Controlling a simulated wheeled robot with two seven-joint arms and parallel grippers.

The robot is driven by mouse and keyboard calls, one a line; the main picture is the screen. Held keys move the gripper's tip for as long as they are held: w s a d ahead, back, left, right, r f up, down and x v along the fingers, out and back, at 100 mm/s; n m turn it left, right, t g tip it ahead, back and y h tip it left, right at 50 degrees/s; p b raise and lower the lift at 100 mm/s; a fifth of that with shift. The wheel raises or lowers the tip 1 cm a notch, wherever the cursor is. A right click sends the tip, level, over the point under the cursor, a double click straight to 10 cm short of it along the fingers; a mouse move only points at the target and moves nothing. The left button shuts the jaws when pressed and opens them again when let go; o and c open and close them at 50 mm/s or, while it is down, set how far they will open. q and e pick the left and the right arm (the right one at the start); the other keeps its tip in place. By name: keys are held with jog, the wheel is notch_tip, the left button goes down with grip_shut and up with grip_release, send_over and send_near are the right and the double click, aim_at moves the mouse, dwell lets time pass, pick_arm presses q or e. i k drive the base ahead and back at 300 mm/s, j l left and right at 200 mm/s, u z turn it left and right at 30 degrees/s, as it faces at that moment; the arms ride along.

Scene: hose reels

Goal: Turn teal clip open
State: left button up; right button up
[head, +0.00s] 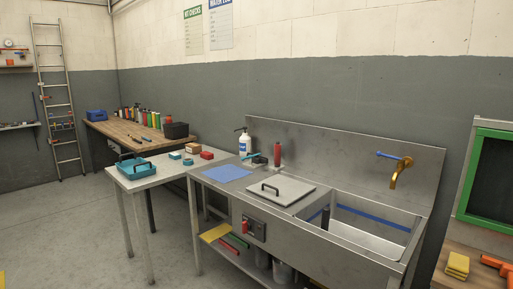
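No thing in the head view is clearly a teal clip; several teal things show, too small to tell. A teal part (252,155) lies by a small black object (260,160) at the back of the steel sink counter. A small teal piece (188,162) lies on the grey table (150,180), left of a red box (207,155). A teal tray or basket (137,167) with a dark handle is at that table's left end. Neither of my grippers is in view.
The steel sink unit (225,195) carries a blue cloth (227,173), a lidded panel (282,192), a white pump bottle (244,143) and a red bottle (277,154). A wooden bench (125,134) stands behind. Floor (75,230) at left is clear.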

aim_at(250, 156)
jog(key=i, duration=1.55)
jog(key=l+z, duration=0.05)
jog(key=l, duration=0.05)
